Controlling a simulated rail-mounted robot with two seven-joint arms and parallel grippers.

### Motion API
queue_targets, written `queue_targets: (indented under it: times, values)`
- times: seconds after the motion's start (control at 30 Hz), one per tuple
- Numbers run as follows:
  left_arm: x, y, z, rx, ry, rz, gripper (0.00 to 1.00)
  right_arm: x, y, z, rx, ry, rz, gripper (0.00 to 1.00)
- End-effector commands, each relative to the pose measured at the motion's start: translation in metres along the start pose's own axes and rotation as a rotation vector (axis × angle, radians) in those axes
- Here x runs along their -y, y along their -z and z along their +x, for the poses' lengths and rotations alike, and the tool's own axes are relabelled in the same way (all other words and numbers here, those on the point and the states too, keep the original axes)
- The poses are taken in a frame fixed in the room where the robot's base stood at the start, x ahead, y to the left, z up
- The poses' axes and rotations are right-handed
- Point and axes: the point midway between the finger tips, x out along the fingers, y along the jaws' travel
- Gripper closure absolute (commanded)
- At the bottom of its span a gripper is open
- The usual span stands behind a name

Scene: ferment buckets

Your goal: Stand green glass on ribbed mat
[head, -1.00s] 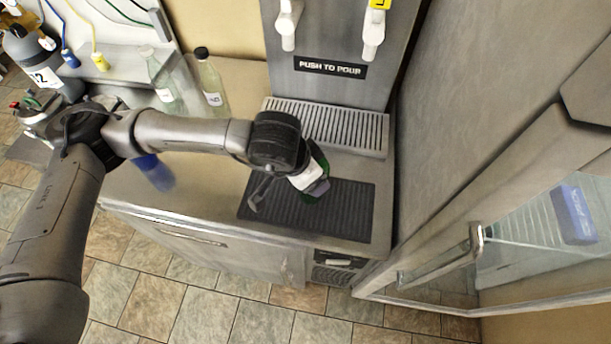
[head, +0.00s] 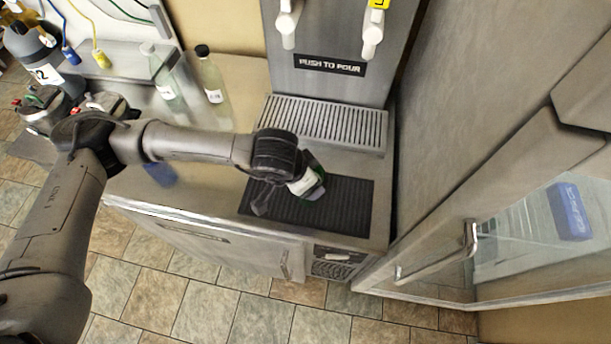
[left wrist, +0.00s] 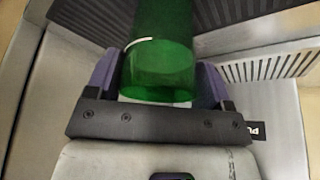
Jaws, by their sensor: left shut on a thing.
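The green glass (left wrist: 160,65) is between the purple-padded fingers of my left gripper (left wrist: 155,82) in the left wrist view. The gripper is shut on it. In the head view my left gripper (head: 314,190) is over the dark ribbed mat (head: 345,205), and only a sliver of the green glass (head: 312,160) shows beside it. The mat also shows in the left wrist view (left wrist: 235,28). The gripper hides the glass's lower end in the head view, so I cannot tell whether it touches the mat. My right gripper is not in view.
A slotted drip tray (head: 325,122) lies behind the mat, below the tap panel (head: 330,65). Two bottles, one clear (head: 165,80) and one capped (head: 211,80), and a blue glass (head: 160,172) stand left on the counter. A fridge door (head: 520,230) is at the right.

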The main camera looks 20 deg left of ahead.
Motion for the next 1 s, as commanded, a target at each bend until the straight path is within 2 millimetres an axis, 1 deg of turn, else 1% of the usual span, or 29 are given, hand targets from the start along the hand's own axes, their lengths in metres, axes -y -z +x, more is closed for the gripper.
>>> queue_targets:
  times: [0.07,0.1,0.3,0.33,0.57,0.67,0.73,0.87,1.0]
  values:
    - [0.0,0.0,0.002,-0.002,0.0,0.0,0.89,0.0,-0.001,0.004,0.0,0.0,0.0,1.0]
    - [0.0,0.0,0.001,0.0,0.0,0.0,0.22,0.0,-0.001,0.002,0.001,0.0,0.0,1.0]
    - [0.0,0.0,0.001,0.0,0.0,0.0,0.03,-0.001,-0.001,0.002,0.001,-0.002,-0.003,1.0]
    - [0.0,0.0,0.001,0.0,0.0,0.0,0.0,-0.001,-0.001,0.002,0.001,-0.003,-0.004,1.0]
    - [0.0,0.0,0.0,0.0,0.0,0.0,0.0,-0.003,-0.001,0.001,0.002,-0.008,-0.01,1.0]
    - [0.0,0.001,-0.003,0.0,0.0,0.0,0.0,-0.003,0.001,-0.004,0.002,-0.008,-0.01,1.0]
    - [0.0,0.001,-0.007,-0.003,0.0,0.0,0.0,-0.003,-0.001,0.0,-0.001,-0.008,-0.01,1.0]
    - [0.001,0.001,-0.029,-0.005,0.002,0.002,0.0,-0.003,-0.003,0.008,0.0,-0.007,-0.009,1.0]
    - [0.001,0.001,-0.057,-0.006,0.002,0.002,0.0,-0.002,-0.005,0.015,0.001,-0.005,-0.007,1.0]
